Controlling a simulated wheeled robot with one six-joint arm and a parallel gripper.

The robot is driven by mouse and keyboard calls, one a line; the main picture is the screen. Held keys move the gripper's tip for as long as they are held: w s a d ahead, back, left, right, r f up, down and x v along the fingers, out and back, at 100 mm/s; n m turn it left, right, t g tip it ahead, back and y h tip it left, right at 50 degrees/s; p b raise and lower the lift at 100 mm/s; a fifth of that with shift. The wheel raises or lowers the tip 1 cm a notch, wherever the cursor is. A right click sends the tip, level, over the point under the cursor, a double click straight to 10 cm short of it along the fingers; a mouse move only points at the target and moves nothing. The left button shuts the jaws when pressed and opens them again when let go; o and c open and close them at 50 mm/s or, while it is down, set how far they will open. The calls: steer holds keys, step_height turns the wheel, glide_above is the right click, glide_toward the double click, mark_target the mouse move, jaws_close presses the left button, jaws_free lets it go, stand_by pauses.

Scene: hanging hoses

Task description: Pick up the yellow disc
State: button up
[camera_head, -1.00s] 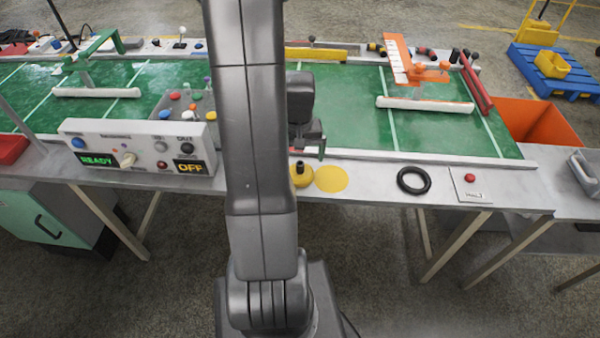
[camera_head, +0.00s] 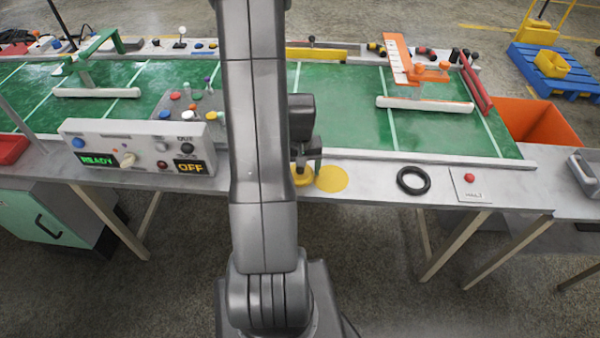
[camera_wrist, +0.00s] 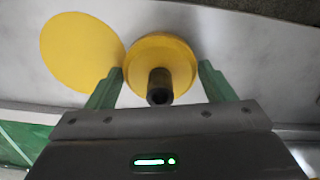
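The yellow disc (camera_wrist: 170,58) with a dark upright knob (camera_wrist: 159,86) lies on the grey front ledge of the table. In the head view the disc (camera_head: 302,181) is partly hidden behind my arm and gripper. My gripper (camera_wrist: 161,78) is open, with its green fingers on either side of the knob, apart from it. In the head view my gripper (camera_head: 307,168) is low over the disc. A flat yellow circle (camera_wrist: 82,52) lies on the ledge beside the disc; it also shows in the head view (camera_head: 331,179).
A black ring (camera_head: 413,180) and a plate with a red button (camera_head: 469,178) lie on the ledge to the right. A control box (camera_head: 137,147) stands to the left. The green table top (camera_head: 350,110) lies behind the ledge. An orange bin (camera_head: 540,122) is at the right.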

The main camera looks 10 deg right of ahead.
steer(key=c, duration=0.5)
steer(key=shift+c, duration=0.2)
steer(key=shift+r, duration=0.1)
